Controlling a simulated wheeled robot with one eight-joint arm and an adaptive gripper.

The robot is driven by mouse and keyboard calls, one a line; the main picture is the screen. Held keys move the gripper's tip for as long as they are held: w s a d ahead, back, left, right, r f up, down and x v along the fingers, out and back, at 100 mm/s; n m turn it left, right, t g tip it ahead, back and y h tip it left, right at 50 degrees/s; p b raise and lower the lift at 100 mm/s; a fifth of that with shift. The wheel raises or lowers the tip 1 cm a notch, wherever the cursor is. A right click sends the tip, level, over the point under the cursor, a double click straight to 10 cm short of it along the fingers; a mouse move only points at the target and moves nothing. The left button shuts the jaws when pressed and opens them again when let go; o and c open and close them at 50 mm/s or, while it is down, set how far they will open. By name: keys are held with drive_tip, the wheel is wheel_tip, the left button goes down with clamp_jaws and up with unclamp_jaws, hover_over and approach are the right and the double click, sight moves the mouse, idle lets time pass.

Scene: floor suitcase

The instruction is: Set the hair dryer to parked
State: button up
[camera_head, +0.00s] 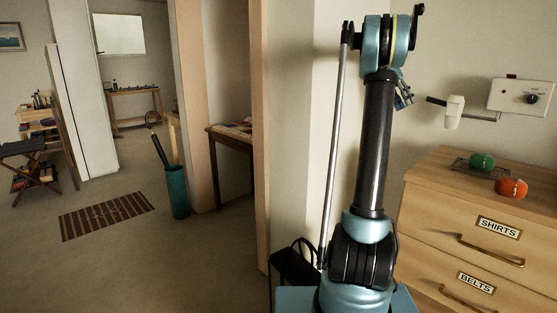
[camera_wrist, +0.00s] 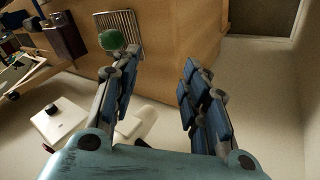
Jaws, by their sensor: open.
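The hair dryer (camera_head: 453,113) is a white body with a dark nozzle pointing left in the head view. It sits on a thin arm at the wall, left of a white wall panel (camera_head: 520,97) with a dark dial. My gripper (camera_head: 404,95) is partly hidden behind my arm, to the left of the dryer and apart from it. In the wrist view my gripper (camera_wrist: 161,62) is open, with nothing between its fingers. The panel (camera_wrist: 58,125) is at lower left there. A white part beside the left finger looks like the dryer (camera_wrist: 146,122), mostly hidden.
A wooden dresser (camera_head: 440,199) stands below the dryer, with labelled drawers. On its top are a wire rack (camera_head: 463,165), a green object (camera_head: 482,160) and an orange one (camera_head: 511,187). A teal bin (camera_head: 177,192) stands left, near open floor.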

drive_tip(key=s+a+f+n+t+y, duration=0.15)
drive_tip(key=s+a+f+n, duration=0.3)
drive_tip(key=s+a, duration=0.6)
drive_tip(key=s+a+f+n+t+y, duration=0.1)
drive_tip(key=s+a+f+n+t, duration=0.3)
drive_tip(key=s+a, duration=0.65)
drive_tip(key=s+a+f+n+y, duration=0.1)
drive_tip(key=s+a+f, duration=0.2)
drive_tip(key=s+f, duration=0.3)
drive_tip(key=s+a+f+n+y, duration=0.1)
drive_tip(key=s+a+f+n, duration=0.1)
drive_tip(key=s+a+f, duration=0.2)
drive_tip(key=s+a+f+n+t+y, duration=0.1)
drive_tip(key=s+a+f, duration=0.3)
drive_tip(key=s+f, duration=0.6)
wheel_tip(320, 180, down, 4)
drive_tip(key=shift+s+r+n, duration=0.1)
drive_tip(key=shift+s+n, duration=0.15)
drive_tip(key=shift+n, duration=0.3)
drive_tip(key=shift+w+f, duration=0.2)
drive_tip(key=shift+w, duration=0.25)
